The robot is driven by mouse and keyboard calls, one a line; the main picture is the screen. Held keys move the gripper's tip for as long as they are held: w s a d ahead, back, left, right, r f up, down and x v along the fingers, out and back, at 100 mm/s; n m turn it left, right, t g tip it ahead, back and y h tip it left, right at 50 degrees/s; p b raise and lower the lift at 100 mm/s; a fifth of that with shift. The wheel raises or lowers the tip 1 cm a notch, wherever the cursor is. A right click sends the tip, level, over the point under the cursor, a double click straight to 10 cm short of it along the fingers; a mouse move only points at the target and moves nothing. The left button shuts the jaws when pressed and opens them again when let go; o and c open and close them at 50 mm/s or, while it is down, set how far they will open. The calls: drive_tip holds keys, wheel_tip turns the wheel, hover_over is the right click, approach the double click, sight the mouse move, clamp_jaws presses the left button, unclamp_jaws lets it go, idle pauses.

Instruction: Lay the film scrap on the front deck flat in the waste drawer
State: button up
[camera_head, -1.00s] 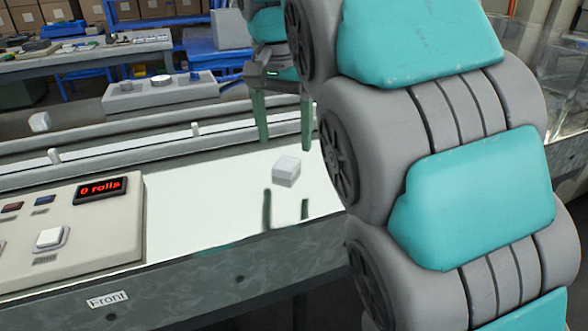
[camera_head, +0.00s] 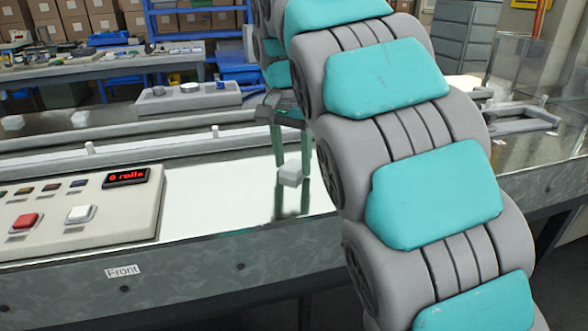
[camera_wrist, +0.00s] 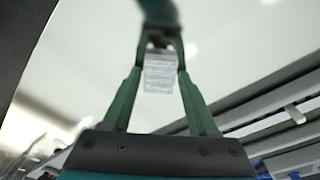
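A small whitish, ribbed block, which appears to be the film scrap (camera_head: 291,174), sits on the shiny front deck (camera_head: 215,195). It also shows in the wrist view (camera_wrist: 160,74). My gripper (camera_head: 291,163) points down over it, one green finger on each side. In the wrist view my gripper (camera_wrist: 162,50) has its fingers apart with the scrap between them. I cannot tell whether either finger touches it. The fingers and scrap reflect in the deck. I cannot make out the waste drawer.
A control panel (camera_head: 75,212) with buttons and a "0 rolls" display stands left on the deck. A rail (camera_head: 120,153) runs behind it. A grey frame (camera_head: 518,121) lies at the right. My arm covers much of the middle right. The deck between panel and gripper is clear.

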clamp_jaws()
idle(0.4)
